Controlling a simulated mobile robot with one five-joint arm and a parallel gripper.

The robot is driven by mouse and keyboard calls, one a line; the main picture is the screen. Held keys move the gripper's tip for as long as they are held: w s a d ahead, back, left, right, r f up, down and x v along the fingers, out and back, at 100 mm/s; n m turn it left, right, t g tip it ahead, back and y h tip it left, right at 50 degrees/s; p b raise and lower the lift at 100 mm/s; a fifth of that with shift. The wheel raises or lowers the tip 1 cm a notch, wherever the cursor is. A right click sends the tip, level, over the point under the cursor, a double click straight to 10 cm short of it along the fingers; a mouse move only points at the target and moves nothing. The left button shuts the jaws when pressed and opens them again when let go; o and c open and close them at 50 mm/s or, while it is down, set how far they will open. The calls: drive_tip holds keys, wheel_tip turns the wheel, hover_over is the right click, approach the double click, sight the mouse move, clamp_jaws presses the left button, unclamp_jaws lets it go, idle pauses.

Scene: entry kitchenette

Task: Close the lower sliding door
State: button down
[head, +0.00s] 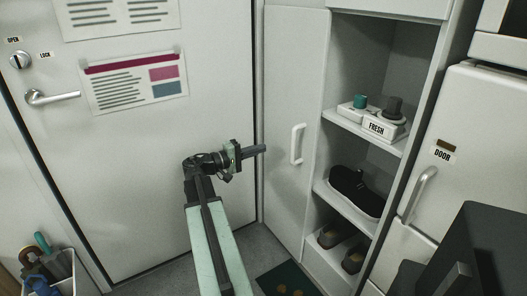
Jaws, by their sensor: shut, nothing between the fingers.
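A tall white door panel (288,100) with a white bar handle (297,144) stands at the left of an open shelf cabinet (322,186). The cabinet's front is uncovered beside the panel, so its shelves show. I cannot tell from this view whether the panel slides or swings. My gripper (262,149) is shut and empty. In the picture it lies left of the handle, with its tip over the panel's left part; I cannot tell whether it touches the panel.
A white fridge (468,130) with a handle is on the right. A white entry door (130,150) is on the left, with a bin (62,282) below. A dark mat (287,279) lies on the floor.

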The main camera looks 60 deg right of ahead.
drive_tip(key=s+d, duration=0.4)
drive_tip(key=s, duration=0.3)
drive_tip(key=shift+s, duration=0.35)
drive_tip(key=shift+d, duration=0.1)
